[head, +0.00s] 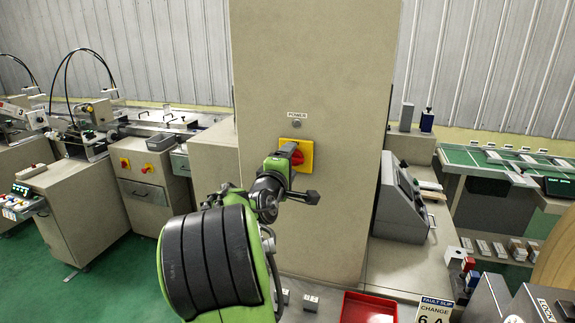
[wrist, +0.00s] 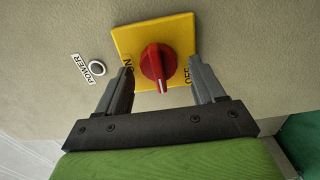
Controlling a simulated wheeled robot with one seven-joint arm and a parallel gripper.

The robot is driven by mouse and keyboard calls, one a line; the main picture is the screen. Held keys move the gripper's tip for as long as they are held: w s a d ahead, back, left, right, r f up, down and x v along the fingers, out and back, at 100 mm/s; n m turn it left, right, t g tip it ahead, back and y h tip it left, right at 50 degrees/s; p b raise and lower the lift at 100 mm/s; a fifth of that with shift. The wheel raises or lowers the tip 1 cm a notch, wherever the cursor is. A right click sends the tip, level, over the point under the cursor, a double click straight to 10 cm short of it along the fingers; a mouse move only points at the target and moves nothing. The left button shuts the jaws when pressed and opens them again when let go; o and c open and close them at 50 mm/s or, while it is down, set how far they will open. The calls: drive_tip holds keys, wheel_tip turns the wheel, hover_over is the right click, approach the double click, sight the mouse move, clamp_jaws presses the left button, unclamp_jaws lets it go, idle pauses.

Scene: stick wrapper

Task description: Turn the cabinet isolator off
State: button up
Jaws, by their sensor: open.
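The cabinet isolator is a red rotary knob (wrist: 157,64) on a yellow plate (wrist: 126,38), on the front of a tall beige cabinet (head: 320,60). In the head view the knob (head: 301,157) is partly hidden by my gripper. In the wrist view, ON is at the plate's left and OFF at its right, both near my fingers. The knob's white mark points to the bottom of the picture, between the two labels. My gripper (wrist: 160,76) is open, with one finger on each side of the knob. A gap shows on both sides. In the head view my gripper (head: 300,172) is at the plate.
A round POWER indicator (head: 289,119) sits above the isolator. A grey sloped console (head: 405,200) stands right of the cabinet, with a red tray (head: 368,308) below. Machines with a red and a yellow button (head: 146,168) stand left.

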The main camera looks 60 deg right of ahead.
drive_tip(key=s+a+b, duration=0.2)
drive_tip(key=a, duration=1.3)
drive_tip(key=shift+s+a, duration=0.25)
drive_tip(key=shift+a, duration=0.05)
